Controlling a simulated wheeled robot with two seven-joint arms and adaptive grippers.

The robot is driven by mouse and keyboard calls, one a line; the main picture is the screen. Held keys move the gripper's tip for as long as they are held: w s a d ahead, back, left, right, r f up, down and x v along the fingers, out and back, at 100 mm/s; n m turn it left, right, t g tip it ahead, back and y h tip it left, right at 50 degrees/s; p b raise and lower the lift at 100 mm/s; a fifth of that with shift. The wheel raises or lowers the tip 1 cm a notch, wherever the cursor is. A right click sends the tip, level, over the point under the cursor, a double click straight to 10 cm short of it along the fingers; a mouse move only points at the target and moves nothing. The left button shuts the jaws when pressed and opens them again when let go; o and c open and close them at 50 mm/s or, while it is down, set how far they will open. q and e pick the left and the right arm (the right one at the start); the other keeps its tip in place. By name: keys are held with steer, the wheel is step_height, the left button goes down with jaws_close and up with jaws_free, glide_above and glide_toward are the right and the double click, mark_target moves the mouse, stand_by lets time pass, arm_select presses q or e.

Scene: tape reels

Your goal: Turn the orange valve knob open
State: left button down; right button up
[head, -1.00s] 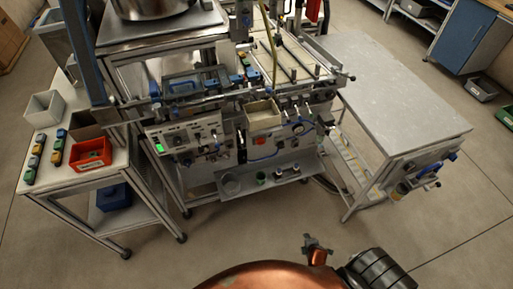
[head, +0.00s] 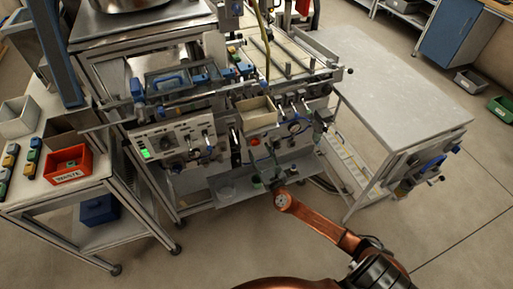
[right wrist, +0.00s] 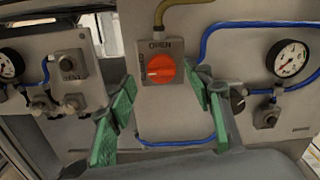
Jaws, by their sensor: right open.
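The orange valve knob (right wrist: 160,69) is round and sits on a square grey plate marked OPEN at its top, on the machine's front panel. In the head view the knob (head: 255,142) is a small orange spot. My right gripper (right wrist: 161,100) is open, its green-padded fingers spread to the left and right of the knob in the picture. The fingers appear short of the knob and nothing is between them. In the head view my right gripper (head: 277,180) is small and dark, in front of the machine's lower shelf. My left gripper is not in view.
A yellow hose (right wrist: 166,12) runs down to the valve plate. Pressure gauges (right wrist: 286,58) and blue tubing flank it. A cream bin (head: 257,111) juts out above the knob. A red WASTE bin (head: 68,177) stands on the left table. Floor is clear in front.

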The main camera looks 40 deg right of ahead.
mark_target(256, 145)
steer(key=shift+b+x, duration=0.3)
steer(key=shift+x, duration=1.35)
steer(key=shift+d, duration=0.1)
steer(key=c, duration=1.2)
